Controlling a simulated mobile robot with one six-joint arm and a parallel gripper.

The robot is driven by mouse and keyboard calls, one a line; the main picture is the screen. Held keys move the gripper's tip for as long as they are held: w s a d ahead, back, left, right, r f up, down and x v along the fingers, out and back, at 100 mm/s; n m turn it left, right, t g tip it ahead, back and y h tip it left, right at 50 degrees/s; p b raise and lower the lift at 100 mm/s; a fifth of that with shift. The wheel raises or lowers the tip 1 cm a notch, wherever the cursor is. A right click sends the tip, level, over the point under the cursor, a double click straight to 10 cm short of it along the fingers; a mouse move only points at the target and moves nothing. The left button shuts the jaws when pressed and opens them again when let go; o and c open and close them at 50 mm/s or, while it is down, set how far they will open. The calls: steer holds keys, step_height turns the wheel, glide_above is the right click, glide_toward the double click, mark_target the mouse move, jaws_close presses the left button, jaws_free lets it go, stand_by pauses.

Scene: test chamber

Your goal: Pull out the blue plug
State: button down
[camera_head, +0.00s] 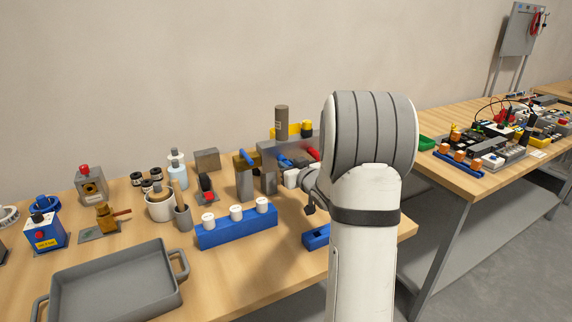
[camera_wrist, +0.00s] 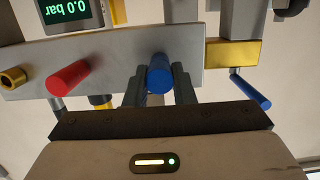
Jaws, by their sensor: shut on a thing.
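The blue plug (camera_wrist: 159,76) sticks out of a grey metal panel (camera_wrist: 110,52) in the wrist view, which shows the scene upside down. My gripper (camera_wrist: 159,68) has one dark finger on each side of the plug and is shut on it. The plug's far end is hidden at the panel, so I cannot tell how deep it sits. In the head view, a blue part (camera_head: 286,161) that looks like the plug shows in front of the panel, left of my arm. A red plug (camera_wrist: 68,78) sits in the same panel.
A brass valve with a blue lever (camera_wrist: 250,90) is close beside the plug. A gauge reading 0.0 bar (camera_wrist: 69,10) adjoins the panel. A blue block with white-capped items (camera_head: 237,228) and a grey tray (camera_head: 115,285) stand nearer on the table.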

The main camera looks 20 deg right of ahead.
steer(key=shift+s, duration=0.2)
stand_by(0.4)
steer(key=shift+s+d, duration=0.1)
steer(key=shift+s, duration=1.2)
steer(key=s, duration=0.3)
steer(key=shift+b, duration=0.3)
